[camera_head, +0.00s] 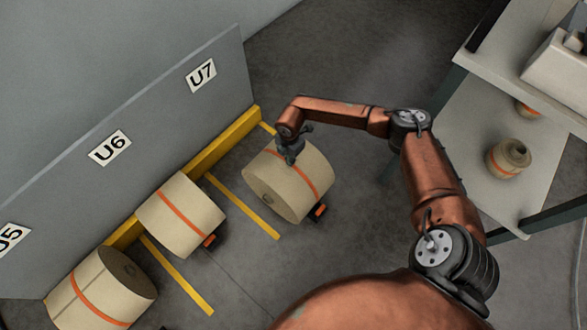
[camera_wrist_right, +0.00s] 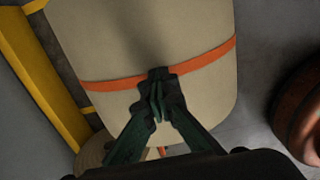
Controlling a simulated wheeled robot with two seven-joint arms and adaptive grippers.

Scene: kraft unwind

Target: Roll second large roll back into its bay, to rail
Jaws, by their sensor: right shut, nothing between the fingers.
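A large kraft roll with an orange band (camera_head: 305,175) lies on its side in the bay under the U7 sign, at the right end of the row. My right gripper (camera_head: 289,158) is shut and empty at the roll's upper left side; whether it touches the roll is hard to tell. In the right wrist view the roll (camera_wrist_right: 150,40) fills the middle, and the closed fingers (camera_wrist_right: 158,85) overlap its orange band. The yellow rail (camera_head: 222,142) runs along the wall's foot; a gap shows between it and this roll. My left gripper is not in view.
A second roll (camera_head: 183,217) lies in the U6 bay and a third (camera_head: 100,290) near U5. Yellow floor lines (camera_head: 243,207) divide the bays. A small orange-and-black block (camera_head: 318,213) sits beside the U7 roll. A shelf table (camera_head: 500,130) with smaller rolls stands at right.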

